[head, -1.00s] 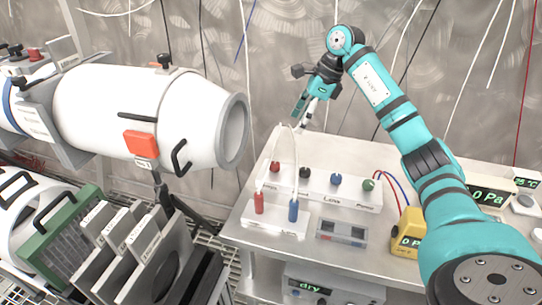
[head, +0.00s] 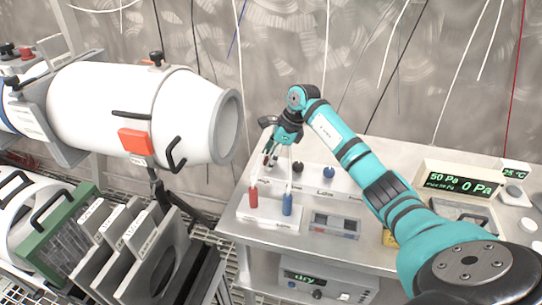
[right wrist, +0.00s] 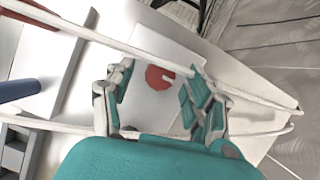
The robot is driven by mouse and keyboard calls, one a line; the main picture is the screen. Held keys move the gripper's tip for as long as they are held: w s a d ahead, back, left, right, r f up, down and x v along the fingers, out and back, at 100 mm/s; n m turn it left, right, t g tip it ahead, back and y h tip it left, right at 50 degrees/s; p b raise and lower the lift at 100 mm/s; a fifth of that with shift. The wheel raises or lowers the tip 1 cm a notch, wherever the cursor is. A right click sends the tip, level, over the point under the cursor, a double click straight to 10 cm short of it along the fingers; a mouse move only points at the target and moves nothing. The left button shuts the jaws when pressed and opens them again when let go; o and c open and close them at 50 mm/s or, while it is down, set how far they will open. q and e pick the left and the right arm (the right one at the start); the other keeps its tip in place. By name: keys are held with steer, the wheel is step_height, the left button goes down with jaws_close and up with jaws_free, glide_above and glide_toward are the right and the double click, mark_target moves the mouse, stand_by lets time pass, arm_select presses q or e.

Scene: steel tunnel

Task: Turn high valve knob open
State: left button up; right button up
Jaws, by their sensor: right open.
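The high valve knob is the red round knob (right wrist: 159,77) on the white valve block in the right wrist view; it has a pale slot mark on its right side. In the head view my right gripper (head: 271,161) is over the left end of the block, hiding most of this knob. In the right wrist view my right gripper (right wrist: 158,84) is open, with its fingers on either side of the knob and gaps between; whether they touch it cannot be seen. My left gripper is not in view.
Red (head: 253,197) and blue (head: 287,204) fittings stand in front. A white cylinder (head: 150,100) is at left.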

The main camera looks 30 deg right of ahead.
steer(key=shift+c, duration=0.5)
jaws_close()
